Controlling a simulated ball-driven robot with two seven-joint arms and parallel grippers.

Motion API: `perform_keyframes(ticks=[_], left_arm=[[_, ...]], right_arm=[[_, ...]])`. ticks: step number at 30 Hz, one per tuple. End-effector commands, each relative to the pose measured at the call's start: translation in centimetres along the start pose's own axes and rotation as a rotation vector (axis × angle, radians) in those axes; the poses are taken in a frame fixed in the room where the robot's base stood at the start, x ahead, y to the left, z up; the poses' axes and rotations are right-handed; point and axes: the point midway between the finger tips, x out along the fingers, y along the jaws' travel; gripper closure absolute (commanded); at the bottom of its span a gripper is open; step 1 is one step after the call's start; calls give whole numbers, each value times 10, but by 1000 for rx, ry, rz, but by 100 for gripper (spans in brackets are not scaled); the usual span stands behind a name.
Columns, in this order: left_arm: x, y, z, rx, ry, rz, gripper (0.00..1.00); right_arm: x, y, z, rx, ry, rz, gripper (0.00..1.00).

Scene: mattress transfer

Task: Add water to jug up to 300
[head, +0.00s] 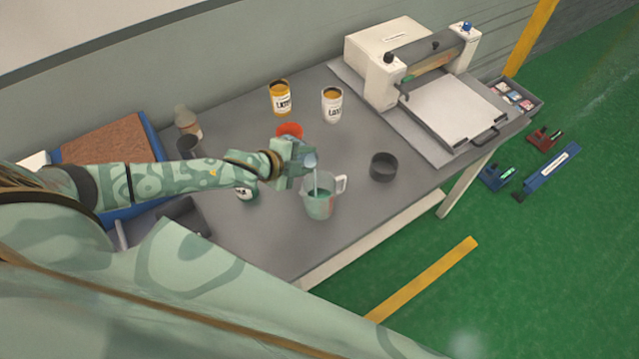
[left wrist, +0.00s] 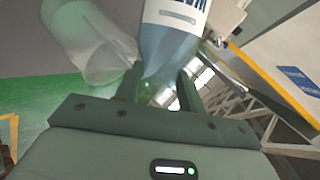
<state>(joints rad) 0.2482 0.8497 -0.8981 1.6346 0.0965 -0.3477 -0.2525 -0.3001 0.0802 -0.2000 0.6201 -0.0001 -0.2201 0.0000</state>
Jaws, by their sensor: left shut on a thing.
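The clear measuring jug (head: 318,207) stands upright on the grey table, its handle to the right. It holds some blue-green water; its scale is too small to read. My left gripper (head: 292,158) is just above and left of the jug, shut on a bottle (head: 310,161) tilted with its mouth over the jug. A thin pale stream falls from the bottle into the jug. In the left wrist view the bottle (left wrist: 172,45) is between the fingers, with a white label; the translucent jug (left wrist: 88,40) is beside it. My right gripper is not in view.
A dark round bowl (head: 383,167) is right of the jug. A yellow can (head: 280,98), a white can (head: 332,105) and an orange-red container (head: 289,130) stand behind. A press machine (head: 432,75) is at the back right. The table (head: 280,245) is clear in front of the jug.

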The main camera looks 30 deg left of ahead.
Motion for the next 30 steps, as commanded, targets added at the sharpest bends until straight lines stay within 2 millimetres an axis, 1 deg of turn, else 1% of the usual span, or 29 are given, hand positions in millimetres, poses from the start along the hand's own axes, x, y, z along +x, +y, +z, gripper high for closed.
perform_keyframes(ticks=[30], left_arm=[[4, 6, 0, 72, -43, -24, 100]], right_arm=[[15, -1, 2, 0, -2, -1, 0]])
